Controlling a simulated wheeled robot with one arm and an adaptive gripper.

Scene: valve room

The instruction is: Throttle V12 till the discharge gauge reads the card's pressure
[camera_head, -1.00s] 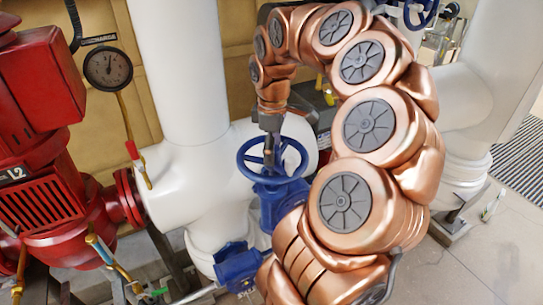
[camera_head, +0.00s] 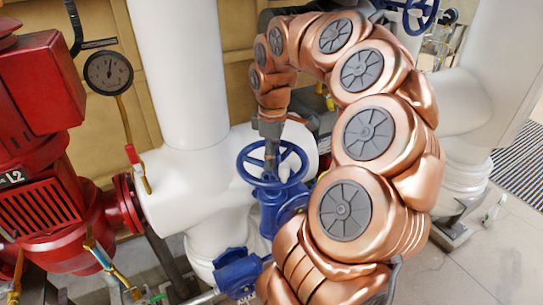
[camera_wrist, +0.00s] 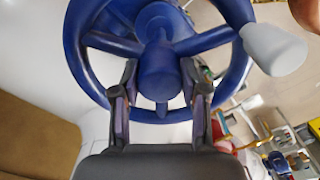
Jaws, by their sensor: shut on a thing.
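The blue handwheel (camera_head: 245,172) sits on a blue valve body at the white pipe; no V12 tag is legible. My gripper (camera_head: 271,148) reaches down to its middle from above. In the wrist view my gripper (camera_wrist: 161,92) is shut on the handwheel (camera_wrist: 85,70), one finger on each side of the central hub. The round dial gauge (camera_head: 108,72) hangs at upper left beside the red pump. Its dark needle points roughly upward; the scale figures are too small to read. I cannot make out a pressure card.
The red pump (camera_head: 40,205) fills the left side. A small red-handled valve (camera_head: 133,155) stands below the gauge. Another blue valve (camera_head: 237,268) sits low by the pipe. A second blue handwheel (camera_head: 420,14) is at the top. Open floor (camera_head: 480,262) lies at right.

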